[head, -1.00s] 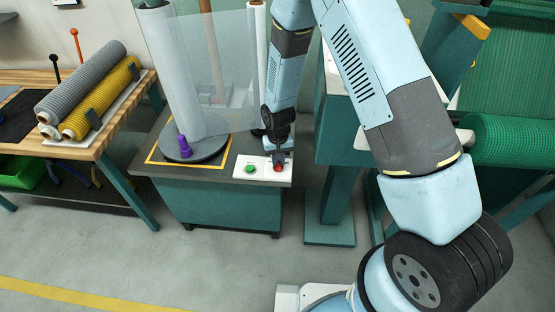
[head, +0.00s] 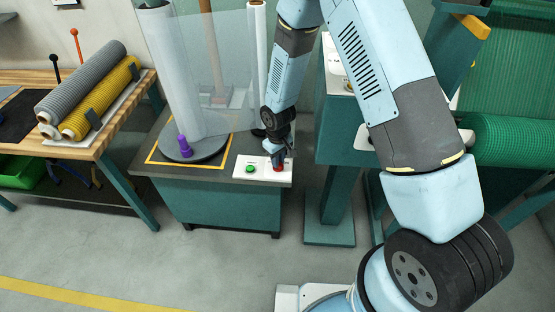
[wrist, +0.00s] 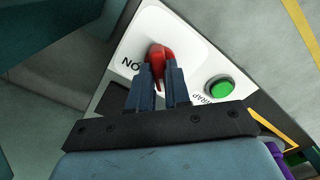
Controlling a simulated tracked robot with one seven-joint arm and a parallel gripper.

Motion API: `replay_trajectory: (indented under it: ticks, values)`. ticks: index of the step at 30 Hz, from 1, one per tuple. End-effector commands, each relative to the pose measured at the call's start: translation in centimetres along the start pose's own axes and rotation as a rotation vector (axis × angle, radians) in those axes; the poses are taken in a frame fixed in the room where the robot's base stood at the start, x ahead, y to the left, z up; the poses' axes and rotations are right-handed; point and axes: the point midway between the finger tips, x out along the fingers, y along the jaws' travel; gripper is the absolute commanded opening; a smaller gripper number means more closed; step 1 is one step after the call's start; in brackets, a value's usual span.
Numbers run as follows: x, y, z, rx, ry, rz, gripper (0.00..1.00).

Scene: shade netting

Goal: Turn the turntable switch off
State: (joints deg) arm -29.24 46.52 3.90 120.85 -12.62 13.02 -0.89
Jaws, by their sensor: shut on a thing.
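The turntable switch is a red knob (wrist: 160,55) on a white panel (wrist: 180,25); in the head view the knob (head: 278,169) shows below my fingers. My gripper (wrist: 159,72) points down at the panel and is shut on the knob, one finger on each side of its handle. Lettering that looks like "ON" seen upside down is beside the knob in the wrist view. The turntable (head: 208,150) is a grey disc left of the panel, bearing a tall wrapped roll. My fingers cover part of the knob.
A green button (wrist: 219,88) sits on the same panel, close to my gripper. A purple-handled piece (head: 184,146) stands on the disc's front. A clear sheet (head: 215,75) hangs left of my forearm. A wooden bench (head: 135,92) with rolls stands left; the floor in front is clear.

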Motion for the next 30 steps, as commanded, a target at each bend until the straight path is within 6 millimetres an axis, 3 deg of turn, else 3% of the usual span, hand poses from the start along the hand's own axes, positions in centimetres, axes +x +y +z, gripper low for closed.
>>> replay_trajectory:
  ticks: [9,10,17,26,30]
  values:
    - [-0.1,0.1,-0.2,-0.001,0.004,0.002,0.0]
    - [-0.1,0.1,-0.2,-0.001,0.004,0.002,0.19]
    - [0.0,0.1,-0.1,-0.001,0.002,0.001,0.41]
    - [-0.2,0.0,-0.1,-0.001,0.001,0.0,0.43]
    - [-1.2,0.0,-0.1,0.0,0.003,0.001,0.43]
